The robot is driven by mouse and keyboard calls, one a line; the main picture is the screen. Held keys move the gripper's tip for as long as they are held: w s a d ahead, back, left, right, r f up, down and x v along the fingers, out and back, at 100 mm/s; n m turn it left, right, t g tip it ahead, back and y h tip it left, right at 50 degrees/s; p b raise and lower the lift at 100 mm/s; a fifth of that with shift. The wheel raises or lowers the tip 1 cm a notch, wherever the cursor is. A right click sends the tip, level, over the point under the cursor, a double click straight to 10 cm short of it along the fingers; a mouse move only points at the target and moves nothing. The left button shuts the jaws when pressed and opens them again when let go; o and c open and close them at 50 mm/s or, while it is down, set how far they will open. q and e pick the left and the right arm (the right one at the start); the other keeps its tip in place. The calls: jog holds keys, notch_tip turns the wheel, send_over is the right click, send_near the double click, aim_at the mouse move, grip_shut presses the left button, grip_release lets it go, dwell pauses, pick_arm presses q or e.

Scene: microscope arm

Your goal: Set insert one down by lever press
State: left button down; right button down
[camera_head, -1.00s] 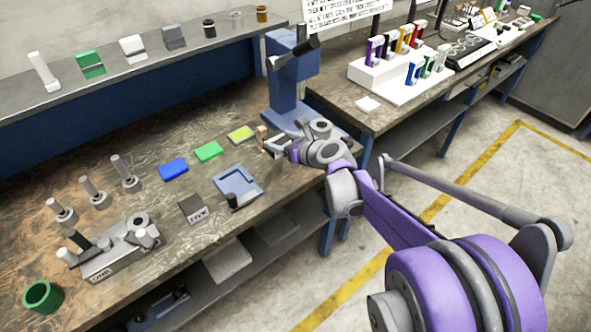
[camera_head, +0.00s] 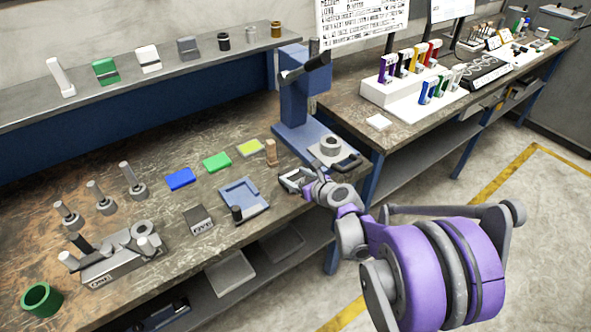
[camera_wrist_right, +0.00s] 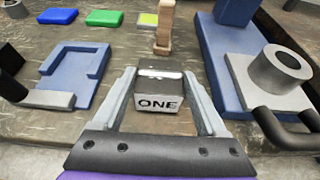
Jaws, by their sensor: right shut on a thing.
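My right gripper (camera_head: 290,180) is shut on insert one, a small block with a dark top and the word ONE on its pale front. In the right wrist view the fingers (camera_wrist_right: 160,88) flank insert one (camera_wrist_right: 158,92) on both sides. The gripper is near the bench's front edge, in front of the blue lever press (camera_head: 292,110). The press's dark lever (camera_head: 305,67) sticks out at the top of its column. On its base is a grey plate with a round ring (camera_head: 330,146) and a dark handle, right of the gripper. My left gripper is not in view.
A wooden post (camera_head: 271,150) stands beside the press base, just behind the gripper. A blue tray (camera_head: 245,196) lies to the left. Blue (camera_head: 180,179), green (camera_head: 217,162) and yellow (camera_head: 250,147) pads lie behind it. A lettered block (camera_head: 198,218) is farther left.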

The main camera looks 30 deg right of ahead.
jog(key=shift+f, duration=0.45)
jog(key=shift+f, duration=0.15)
grip_release()
